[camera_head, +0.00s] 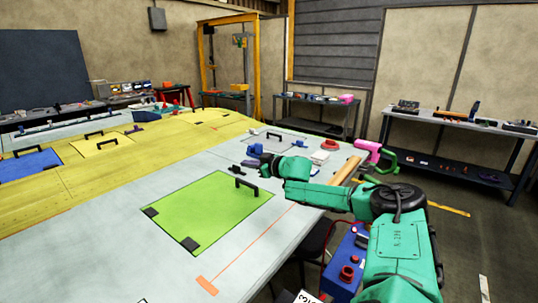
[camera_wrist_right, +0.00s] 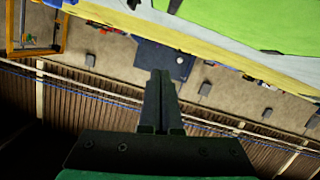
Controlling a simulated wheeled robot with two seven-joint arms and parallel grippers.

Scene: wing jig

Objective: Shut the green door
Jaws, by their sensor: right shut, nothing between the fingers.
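The green door (camera_head: 205,210) lies flat in the pale wing panel and looks level with it, with dark lines along its edges. Its black handle (camera_head: 247,188) stands near the far right edge, and two black hinges are at the near left side. The green door also fills the upper right of the right wrist view (camera_wrist_right: 255,22). My right gripper (camera_head: 243,167) is just beyond the door's far right corner, above the panel, apart from the handle. In the wrist view its fingers (camera_wrist_right: 161,75) are together and empty. My left gripper is out of view.
Beyond the gripper lie a grey hatch (camera_head: 273,139), a blue clamp (camera_head: 255,149) and small parts on the wing. A yellow wing section (camera_head: 60,190) with other hatches runs along the left. Workbenches (camera_head: 455,122) stand behind. A blue toolbox (camera_head: 346,265) is below the right edge.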

